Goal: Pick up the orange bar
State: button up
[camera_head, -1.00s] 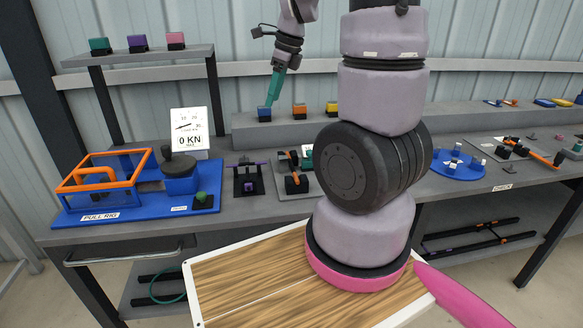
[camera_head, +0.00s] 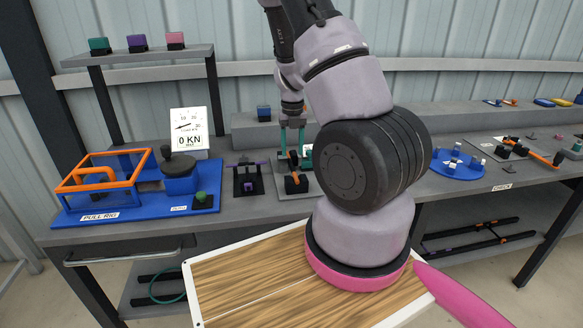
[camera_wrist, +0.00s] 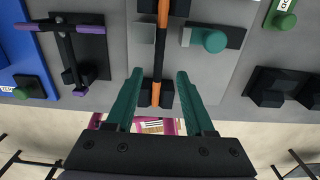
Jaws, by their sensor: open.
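The orange bar (camera_wrist: 156,93) shows in the wrist view as a thin bar with orange ends and a dark middle. It runs up the picture between black blocks on a light plate. In the head view, its orange part (camera_head: 294,175) lies at the fixture on the bench, partly hidden by my gripper. My gripper (camera_wrist: 160,72) is open, with one teal finger on each side of the bar and visible gaps between. In the head view, my gripper (camera_head: 292,142) points down over the fixture. Its height above the bar is hard to tell.
A purple-handled fixture (camera_wrist: 68,45) stands left of the bar. A teal knob (camera_wrist: 209,40) on a black block is close on the right. In the head view, the blue pull rig (camera_head: 125,212) is at left and a blue disc (camera_head: 455,168) at right.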

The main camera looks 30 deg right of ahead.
aim_at(292, 164)
jog(key=f, duration=0.5)
jog(key=shift+w+f, duration=0.15)
jog(key=shift+w, duration=0.15)
grip_shut()
dwell(1.1)
